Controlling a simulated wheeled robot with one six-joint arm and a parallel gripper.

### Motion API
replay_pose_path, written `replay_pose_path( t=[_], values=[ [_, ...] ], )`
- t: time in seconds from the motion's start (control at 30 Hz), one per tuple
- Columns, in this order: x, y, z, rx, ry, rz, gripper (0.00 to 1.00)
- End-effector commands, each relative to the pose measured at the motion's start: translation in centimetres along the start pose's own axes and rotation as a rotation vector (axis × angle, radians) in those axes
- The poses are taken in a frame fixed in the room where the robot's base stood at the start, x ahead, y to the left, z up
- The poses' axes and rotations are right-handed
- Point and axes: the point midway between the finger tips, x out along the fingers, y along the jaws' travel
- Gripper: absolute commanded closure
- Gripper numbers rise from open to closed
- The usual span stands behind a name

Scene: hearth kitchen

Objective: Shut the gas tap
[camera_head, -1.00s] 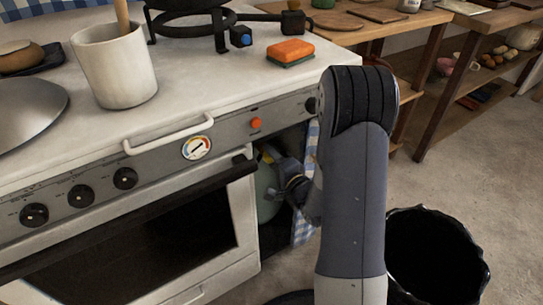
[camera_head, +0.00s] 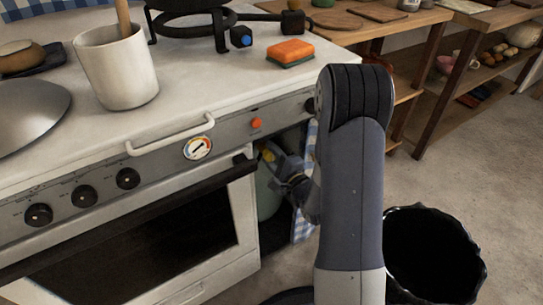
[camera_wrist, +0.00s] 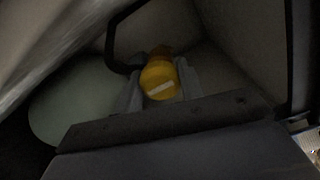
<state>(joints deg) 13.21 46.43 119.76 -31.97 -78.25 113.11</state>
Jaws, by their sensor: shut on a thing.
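The gas tap is a yellow knob (camera_wrist: 159,80) with a pale bar mark across its face, in the middle of the wrist view. My gripper (camera_wrist: 160,92) is shut on it, one finger on each side. The pale bar is slightly tilted. Behind it a dark hose curves up and to the left. A pale green gas bottle (camera_wrist: 75,105) stands below and to the left. In the head view my gripper (camera_head: 271,158) reaches into the dark opening beside the oven, with a little yellow showing at its tip. The bottle is partly hidden there.
The oven (camera_head: 140,235) with its dark handle is just left of the opening. A checked cloth (camera_head: 303,222) hangs at the opening's right side. A black bin (camera_head: 435,255) stands on the floor at right. An orange sponge (camera_head: 290,50) lies on the stove top.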

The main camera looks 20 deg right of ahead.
Motion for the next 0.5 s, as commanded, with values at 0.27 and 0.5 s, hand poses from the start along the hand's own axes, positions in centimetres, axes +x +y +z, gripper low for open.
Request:
replay_pose_path(
  t=[0.27, 0.5],
  values=[
    [-0.04, 0.08, -0.05, 0.003, 0.002, 0.002, 0.56],
    [-0.02, 0.04, -0.02, 0.001, 0.001, 0.001, 0.41]
  ],
)
